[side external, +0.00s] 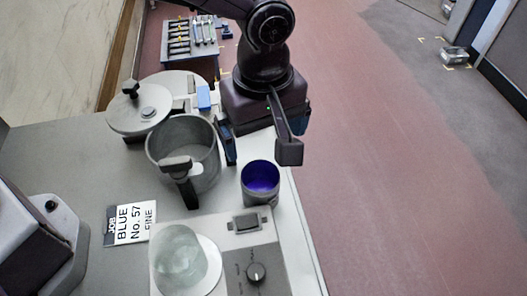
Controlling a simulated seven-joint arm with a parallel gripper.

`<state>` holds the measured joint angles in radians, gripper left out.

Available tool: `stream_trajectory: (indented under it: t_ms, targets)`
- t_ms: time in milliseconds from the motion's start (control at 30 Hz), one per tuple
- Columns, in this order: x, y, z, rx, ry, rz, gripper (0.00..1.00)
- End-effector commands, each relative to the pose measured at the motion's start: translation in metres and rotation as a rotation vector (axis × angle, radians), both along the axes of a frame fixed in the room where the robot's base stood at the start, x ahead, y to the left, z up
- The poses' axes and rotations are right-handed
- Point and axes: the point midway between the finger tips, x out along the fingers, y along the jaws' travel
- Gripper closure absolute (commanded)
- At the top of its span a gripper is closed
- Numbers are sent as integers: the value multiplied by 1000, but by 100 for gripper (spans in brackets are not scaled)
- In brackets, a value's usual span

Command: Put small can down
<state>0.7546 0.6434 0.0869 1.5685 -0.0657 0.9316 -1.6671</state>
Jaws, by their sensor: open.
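The small can (259,195) stands upright at the right edge of the grey worktop, with deep blue-violet contents inside. My gripper (260,156) hangs just behind and above it, pointing down. Its fingers are apart, with one to the left of the can and one to the right. Nothing shows between them, and I cannot tell how far above the can's rim they are.
A big grey pot (205,172) with a dark handle stands left of the can. A round lid (125,121) lies behind it. A scale (240,258) holding a clear bowl (180,258) is in front. Red floor lies right.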

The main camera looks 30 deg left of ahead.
Motion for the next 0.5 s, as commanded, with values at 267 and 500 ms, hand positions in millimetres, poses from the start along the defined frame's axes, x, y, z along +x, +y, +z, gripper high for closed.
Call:
stream_trajectory:
  t_ms: [267, 500]
  targets:
    - [0, 0, 28, -1, -1, 0, 2]
    - [0, 1, 29, 0, 0, -1, 2]
